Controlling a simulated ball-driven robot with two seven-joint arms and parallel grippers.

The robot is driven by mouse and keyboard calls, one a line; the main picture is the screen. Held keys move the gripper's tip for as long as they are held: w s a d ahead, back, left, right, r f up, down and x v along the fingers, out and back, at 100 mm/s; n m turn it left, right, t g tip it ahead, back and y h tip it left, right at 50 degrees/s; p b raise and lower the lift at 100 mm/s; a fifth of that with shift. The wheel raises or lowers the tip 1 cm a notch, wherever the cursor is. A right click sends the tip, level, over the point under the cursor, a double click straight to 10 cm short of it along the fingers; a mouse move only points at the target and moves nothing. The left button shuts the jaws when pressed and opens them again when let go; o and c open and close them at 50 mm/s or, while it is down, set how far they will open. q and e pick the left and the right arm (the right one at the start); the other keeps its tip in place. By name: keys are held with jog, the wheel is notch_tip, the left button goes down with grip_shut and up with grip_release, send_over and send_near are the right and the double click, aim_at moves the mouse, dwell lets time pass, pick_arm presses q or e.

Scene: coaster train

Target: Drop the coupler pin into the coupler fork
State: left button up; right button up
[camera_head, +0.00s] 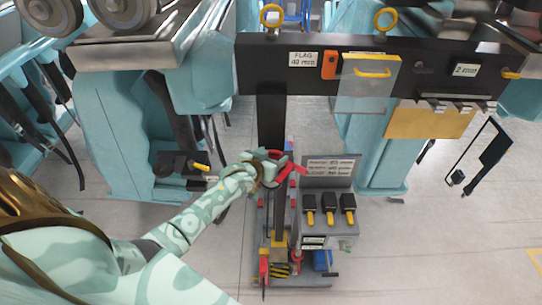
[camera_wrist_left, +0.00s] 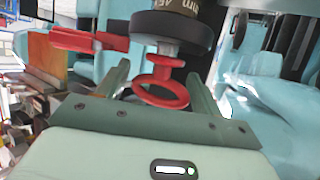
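My left gripper (camera_head: 268,172) is at a red part (camera_head: 290,170) with a ring and a bar, beside the dark upright post, in the head view. In the left wrist view my left gripper (camera_wrist_left: 160,85) has its fingers apart, one on each side of a red ring (camera_wrist_left: 163,88). I see gaps between the ring and both fingers. A red bar (camera_wrist_left: 88,41) sticks out to the left, and a dark collar with a "45 mm" label (camera_wrist_left: 188,8) is above. I cannot tell for certain which part is the coupler pin or the coupler fork. My right gripper is out of view.
A grey stand (camera_head: 300,280) holds several black-and-yellow pieces (camera_head: 328,205) and a sign. A dark beam (camera_head: 430,70) crosses above with yellow rings, an orange tag (camera_head: 329,66) and a clear panel (camera_head: 362,100). Teal coaster cars (camera_head: 115,130) stand behind; grey floor is open at right.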

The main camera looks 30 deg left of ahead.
pick_arm(q)
jog(key=o, duration=0.5)
jog(key=shift+s, duration=0.15)
jog(key=p+v, duration=0.1)
jog(key=v, duration=1.5)
jog(key=shift+a+r, duration=0.1)
